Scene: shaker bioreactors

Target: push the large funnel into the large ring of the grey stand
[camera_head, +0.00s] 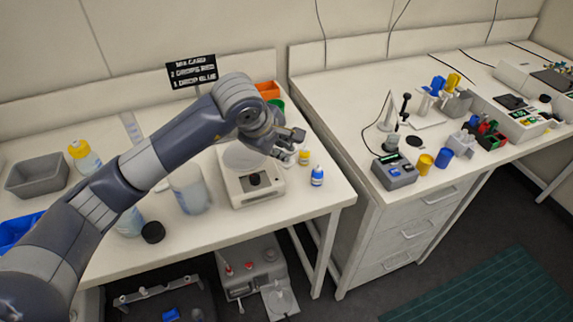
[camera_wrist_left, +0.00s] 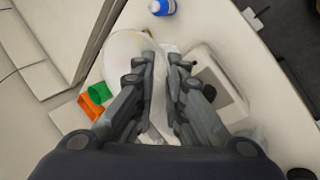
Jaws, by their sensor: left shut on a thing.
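My left gripper (camera_head: 290,140) is above the front part of the left table, over a white device with a dark knob (camera_head: 255,179). In the left wrist view the fingers of my left gripper (camera_wrist_left: 160,62) are closed on a pale, translucent thing, which looks like the large funnel (camera_wrist_left: 125,43). Its wide pale round part shows beyond and to the left of the fingers. In the head view a pale round shape below the wrist, likely the funnel (camera_head: 240,157), is partly hidden by my arm. I cannot make out the grey stand or its large ring. My right gripper is not in view.
A blue-labelled bottle (camera_head: 317,175) and a small yellow-capped bottle (camera_head: 304,156) stand right of the device. A clear beaker (camera_head: 190,190) and a black lid (camera_head: 153,232) are to its left. Orange (camera_head: 268,90) and green containers are behind. The table's front-right corner is clear.

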